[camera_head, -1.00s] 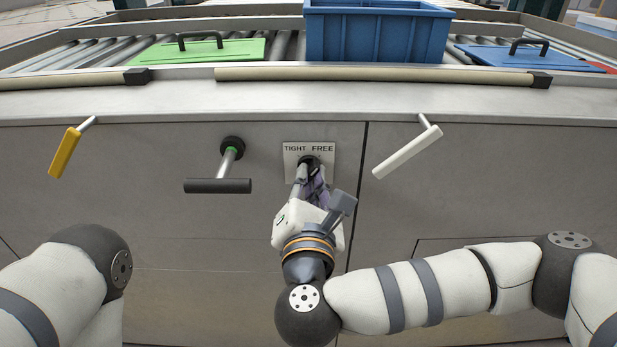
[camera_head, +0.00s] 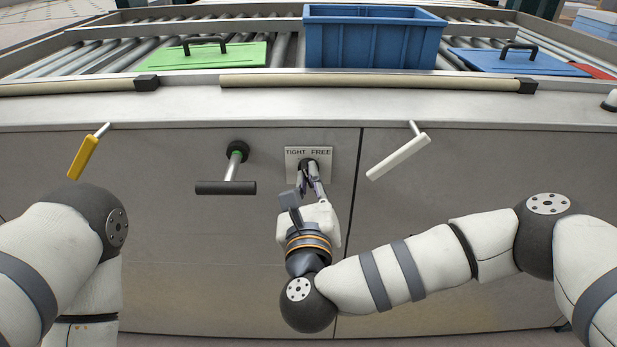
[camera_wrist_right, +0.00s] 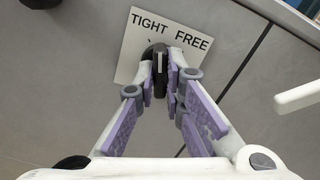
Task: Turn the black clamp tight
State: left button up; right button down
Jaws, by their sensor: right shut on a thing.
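The black clamp (camera_head: 308,164) sits on a light plate (camera_head: 323,154) marked TIGHT on the left and FREE on the right, on the grey front panel. My right gripper (camera_head: 309,182) reaches up to it and is shut on it. In the right wrist view the clamp's black grip (camera_wrist_right: 159,70) lies between the purple-padded fingers (camera_wrist_right: 160,88), below the word TIGHT. The fingers hide part of the clamp. My left arm shows at the lower left, but its gripper is out of view.
A black T-handle (camera_head: 226,188) sticks out left of the plate. A yellow handle (camera_head: 83,157) is farther left, and a white handle (camera_head: 398,157) is to the right. A blue crate (camera_head: 374,38), a green lid (camera_head: 201,55) and a blue lid (camera_head: 518,61) are on rollers above.

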pick_arm(q)
jog(key=shift+w+r+t+p, duration=0.4)
jog(key=shift+w+r+p, duration=0.3)
jog(key=shift+w+r, duration=0.35)
pick_arm(e)
jog(key=shift+n, duration=2.4)
jog(key=shift+f, duration=0.1)
jog(key=c, duration=1.7)
grip_release()
jog(key=shift+s, duration=6.1)
